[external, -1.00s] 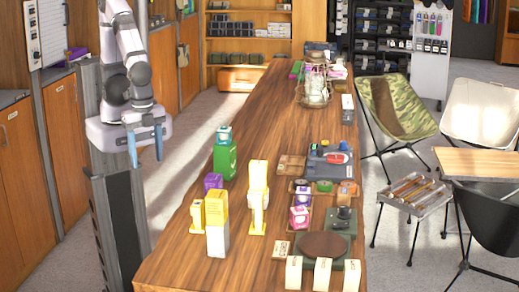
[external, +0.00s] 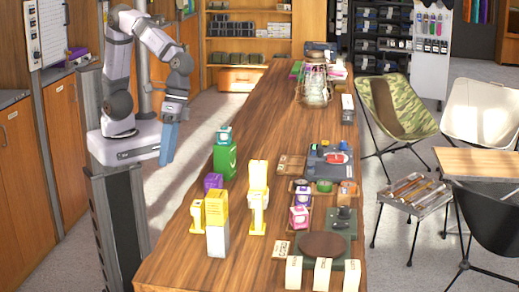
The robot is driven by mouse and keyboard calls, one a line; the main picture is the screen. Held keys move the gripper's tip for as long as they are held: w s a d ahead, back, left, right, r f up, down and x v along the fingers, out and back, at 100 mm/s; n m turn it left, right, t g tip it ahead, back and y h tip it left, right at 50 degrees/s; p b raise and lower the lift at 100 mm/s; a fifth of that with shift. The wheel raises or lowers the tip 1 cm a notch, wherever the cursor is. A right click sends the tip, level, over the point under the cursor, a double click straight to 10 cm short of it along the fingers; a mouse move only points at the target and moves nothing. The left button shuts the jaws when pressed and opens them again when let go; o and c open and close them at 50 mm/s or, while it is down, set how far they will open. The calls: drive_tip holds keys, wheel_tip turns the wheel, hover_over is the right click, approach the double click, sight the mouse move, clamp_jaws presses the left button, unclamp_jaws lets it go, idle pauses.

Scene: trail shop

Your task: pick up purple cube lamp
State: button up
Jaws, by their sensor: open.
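A small purple cube (external: 213,182) stands near the table's left edge, partly hidden behind yellow boxes. A purple and white cube-shaped item (external: 299,216) sits in a wooden tray at the table's right side. I cannot tell from this view which of the two is the lamp. My gripper (external: 168,150) has blue fingers pointing down, open and empty. It is off the table's left side, left of the green box and apart from both purple items.
A green box (external: 225,162) with a teal-topped item on it, a yellow and white box (external: 217,225) and a yellow stand (external: 258,195) crowd the table's left part. A glass lantern (external: 315,85) stands farther back. The wooden tabletop (external: 260,115) between is clear.

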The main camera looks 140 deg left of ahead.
drive_tip(key=w+a+f+n+t+h+b, duration=0.25)
drive_tip(key=w+a+n, duration=0.35)
drive_tip(key=w, duration=0.3)
wheel_tip(320, 180, up, 3)
drive_tip(key=n+t+b, duration=0.9)
drive_tip(key=n+t, duration=0.1)
drive_tip(key=n, duration=0.6)
hover_over(305, 191)
drive_tip(key=s+a, duration=0.2)
drive_tip(key=s, duration=0.2)
drive_tip(key=shift+g, duration=0.25)
wheel_tip(305, 191, down, 11)
drive_tip(key=shift+s+d+r+p, duration=0.1)
drive_tip(key=shift+d+p, duration=0.05)
drive_tip(key=shift+p, duration=0.2)
drive_tip(key=shift+f+m, duration=0.3)
drive_tip(key=shift+f, duration=0.1)
drive_tip(key=shift+p+x, duration=0.55)
drive_tip(key=shift+x, duration=3.1)
